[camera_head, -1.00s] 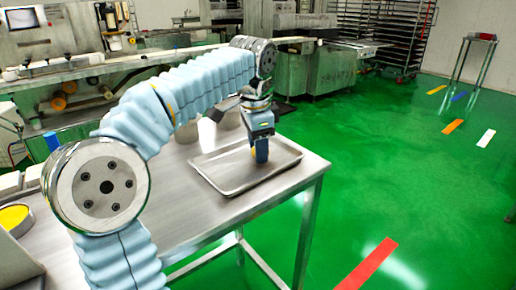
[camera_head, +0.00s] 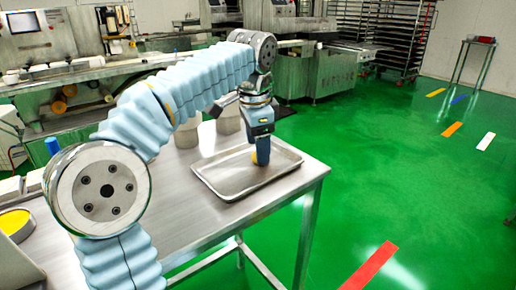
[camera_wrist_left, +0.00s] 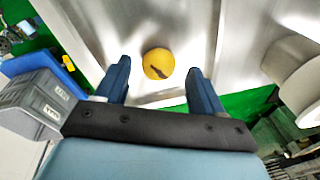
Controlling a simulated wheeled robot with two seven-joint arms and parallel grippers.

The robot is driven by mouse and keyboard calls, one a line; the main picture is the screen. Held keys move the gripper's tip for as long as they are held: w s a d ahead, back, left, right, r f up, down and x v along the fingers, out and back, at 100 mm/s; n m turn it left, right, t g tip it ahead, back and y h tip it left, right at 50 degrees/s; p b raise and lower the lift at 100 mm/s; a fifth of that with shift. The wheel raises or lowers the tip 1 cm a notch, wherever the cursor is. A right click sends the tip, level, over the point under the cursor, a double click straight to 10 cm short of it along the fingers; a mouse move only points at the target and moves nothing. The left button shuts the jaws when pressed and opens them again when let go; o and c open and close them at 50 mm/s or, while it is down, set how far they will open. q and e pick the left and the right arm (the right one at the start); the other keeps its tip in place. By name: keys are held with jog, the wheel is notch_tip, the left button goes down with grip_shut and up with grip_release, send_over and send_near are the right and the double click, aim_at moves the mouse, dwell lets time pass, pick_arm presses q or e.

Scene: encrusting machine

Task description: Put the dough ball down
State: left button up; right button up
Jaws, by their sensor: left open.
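The dough ball (camera_head: 254,158) is yellow and partly hidden behind a finger in the head view. It is low over the metal tray (camera_head: 225,178), but whether it touches the tray is hard to tell. My left gripper (camera_head: 262,157) points down over the tray. In the left wrist view, the ball (camera_wrist_left: 158,63) has a dark mark and sits between the two blue fingertips (camera_wrist_left: 158,67). The fingers are apart, with a gap on both sides of the ball. My right gripper is not in view.
A round container with yellow contents (camera_head: 14,221) is at the left. Machines line the back. Green floor lies open to the right.

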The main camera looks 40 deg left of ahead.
pick_arm(q)
notch_tip(320, 180, up, 10)
jog(key=s+p, duration=0.1)
jog(key=p, duration=0.1)
jog(key=shift+s+d+f, duration=0.15)
jog(key=shift+s+d, duration=0.15)
jog(key=shift+f, duration=0.15)
dwell(1.0)
